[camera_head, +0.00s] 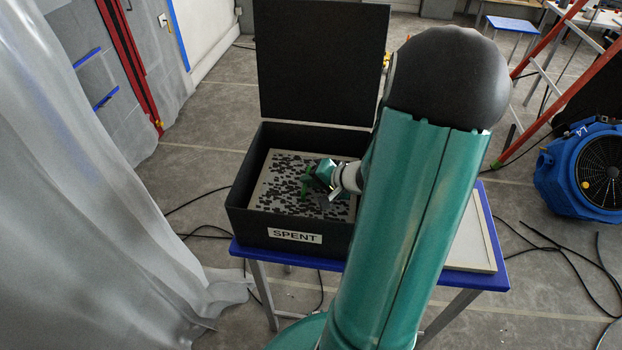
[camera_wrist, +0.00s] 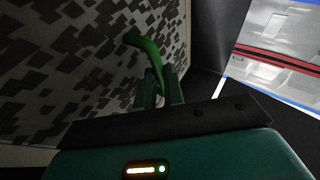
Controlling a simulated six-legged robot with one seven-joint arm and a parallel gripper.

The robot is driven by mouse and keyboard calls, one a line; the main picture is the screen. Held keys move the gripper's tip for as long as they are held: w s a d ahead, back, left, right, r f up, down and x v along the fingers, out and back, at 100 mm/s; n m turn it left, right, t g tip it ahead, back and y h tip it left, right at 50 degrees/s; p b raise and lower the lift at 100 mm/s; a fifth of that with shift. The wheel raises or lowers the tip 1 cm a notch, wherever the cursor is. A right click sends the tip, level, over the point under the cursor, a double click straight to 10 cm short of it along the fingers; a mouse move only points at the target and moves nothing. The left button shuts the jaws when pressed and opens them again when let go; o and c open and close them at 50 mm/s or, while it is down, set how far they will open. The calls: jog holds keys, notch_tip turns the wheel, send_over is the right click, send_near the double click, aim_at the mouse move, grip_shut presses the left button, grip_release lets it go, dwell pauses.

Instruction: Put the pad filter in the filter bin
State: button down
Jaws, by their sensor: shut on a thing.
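The pad filter (camera_head: 275,185) is a pale panel speckled with dark patches. It is inside the open black bin marked SPENT (camera_head: 250,222), within its walls; whether it rests on the bottom I cannot tell. My gripper (camera_head: 318,178) is inside the bin opening, over the pad's right part, and is shut on the pad filter. In the wrist view, the speckled face (camera_wrist: 70,60) fills the left side, and a curved green piece (camera_wrist: 145,42) shows at my fingers (camera_wrist: 160,88). My arm hides the bin's right side.
The bin's lid (camera_head: 320,60) stands upright at the back. The bin sits on a blue table (camera_head: 290,254), with a pale-framed panel (camera_head: 478,245) to its right. Plastic sheeting (camera_head: 90,200) hangs at left. A blue fan (camera_head: 590,170) and cables are on the floor at right.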

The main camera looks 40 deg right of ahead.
jog(key=shift+f, duration=0.1)
jog(key=c, duration=1.5)
grip_release()
